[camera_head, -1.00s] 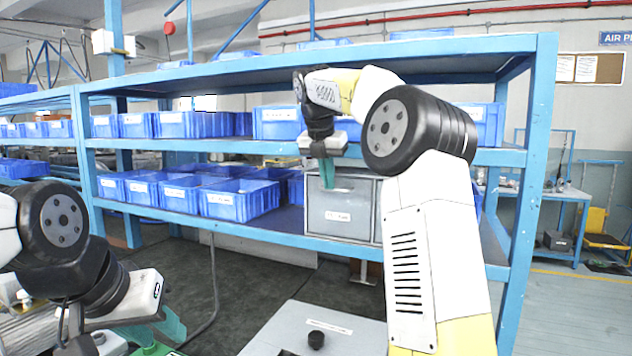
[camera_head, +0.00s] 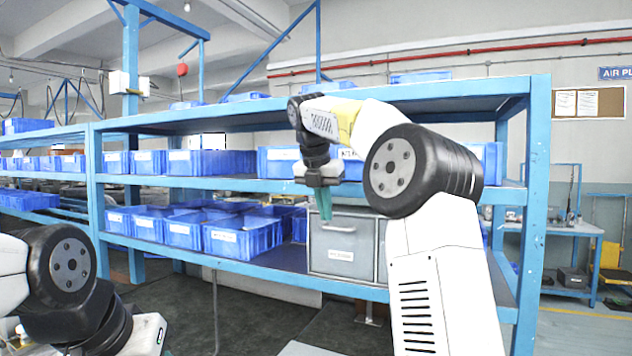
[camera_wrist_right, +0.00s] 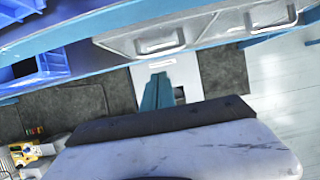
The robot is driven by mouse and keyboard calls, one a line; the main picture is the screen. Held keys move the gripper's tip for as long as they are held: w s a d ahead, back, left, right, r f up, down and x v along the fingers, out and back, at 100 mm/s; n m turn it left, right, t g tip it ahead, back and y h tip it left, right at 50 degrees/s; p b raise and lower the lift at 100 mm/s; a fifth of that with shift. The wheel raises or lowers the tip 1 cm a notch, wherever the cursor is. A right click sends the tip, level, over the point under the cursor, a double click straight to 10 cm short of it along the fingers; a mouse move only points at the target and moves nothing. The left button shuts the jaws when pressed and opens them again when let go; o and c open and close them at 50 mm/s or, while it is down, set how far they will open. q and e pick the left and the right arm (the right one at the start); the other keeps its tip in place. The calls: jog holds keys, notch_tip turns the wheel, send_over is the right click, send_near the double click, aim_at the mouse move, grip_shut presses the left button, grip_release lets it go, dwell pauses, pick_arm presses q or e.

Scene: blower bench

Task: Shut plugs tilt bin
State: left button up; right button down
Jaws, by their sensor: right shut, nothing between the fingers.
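A grey tilt bin (camera_head: 345,256) with a handle and a white label sits on the lower shelf; its front looks upright and close to flush. A second grey bin (camera_head: 382,262) beside it is mostly hidden by my right arm. The label text is too small to read, so I cannot tell which holds plugs. Both bin fronts show in the right wrist view, the left one (camera_wrist_right: 120,42) and the right one (camera_wrist_right: 250,18). My right gripper (camera_head: 324,206) is shut and empty, teal fingers pointing down before the left bin's upper left. My left gripper's body (camera_head: 143,335) shows at lower left; its fingers are cut off.
Blue open bins (camera_head: 240,235) stand left of the grey bins on the same shelf, and more (camera_head: 210,163) stand on the shelf above. The blue rack post (camera_head: 537,200) rises right of my right arm. The dark floor (camera_head: 260,315) below is clear.

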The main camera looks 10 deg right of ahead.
notch_tip(320, 180, up, 7)
jog(key=s+r+m+t, duration=0.1)
jog(key=s+m, duration=0.5)
jog(key=s+a+f+m+t+y, duration=0.1)
jog(key=s+f+m+y, duration=0.3)
jog(key=s+f+m, duration=1.8)
jog(key=s+f, duration=0.3)
jog(key=shift+s+a+f+m+y, duration=0.2)
jog(key=shift+f+m+y, duration=0.1)
jog(key=shift+y, duration=0.1)
